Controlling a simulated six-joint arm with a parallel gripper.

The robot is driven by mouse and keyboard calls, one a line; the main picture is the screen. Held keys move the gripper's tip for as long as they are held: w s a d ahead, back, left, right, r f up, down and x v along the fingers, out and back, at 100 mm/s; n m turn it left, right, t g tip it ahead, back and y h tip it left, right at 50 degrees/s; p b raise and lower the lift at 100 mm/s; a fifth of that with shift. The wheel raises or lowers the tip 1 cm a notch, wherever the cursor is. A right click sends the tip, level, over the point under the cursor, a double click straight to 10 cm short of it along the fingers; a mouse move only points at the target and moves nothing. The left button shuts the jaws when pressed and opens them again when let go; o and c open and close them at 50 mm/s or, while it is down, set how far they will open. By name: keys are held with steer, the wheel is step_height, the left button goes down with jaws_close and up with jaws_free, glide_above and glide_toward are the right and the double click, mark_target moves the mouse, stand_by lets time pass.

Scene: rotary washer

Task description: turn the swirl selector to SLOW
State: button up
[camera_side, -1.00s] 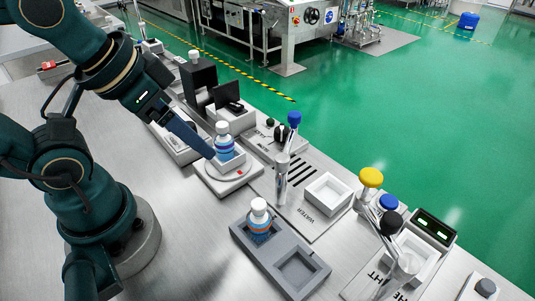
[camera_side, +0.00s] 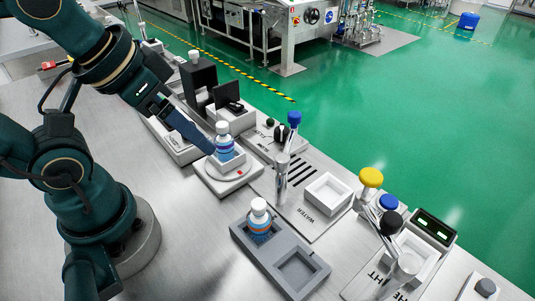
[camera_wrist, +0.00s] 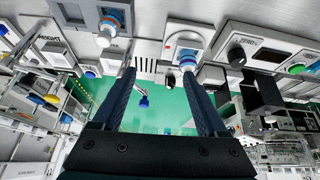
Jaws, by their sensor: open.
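A dark knob (camera_side: 281,131) stands on a white panel with dark lettering behind the blue-capped post; I take it to be the swirl selector. The bottle (camera_wrist: 187,60) shows there close by the right finger.
A blue-capped post (camera_side: 294,119) stands close to the knob. A white square tray (camera_side: 328,193) is to the right. A grey two-pocket rack (camera_side: 265,270) holds another bottle (camera_side: 260,217) in front. Dark boxes (camera_side: 199,80) stand behind the gripper.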

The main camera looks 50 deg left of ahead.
steer(key=w+r+n, duration=0.2)
steer(key=w+r, duration=0.3)
steer(key=n+g, duration=0.4)
glide_above(281, 126)
step_height(281, 126, down, 8)
steer(key=shift+g+h, duration=0.3)
steer(key=shift+g, duration=0.3)
step_height(281, 126, down, 11)
steer(key=shift+r, duration=0.2)
jaws_close()
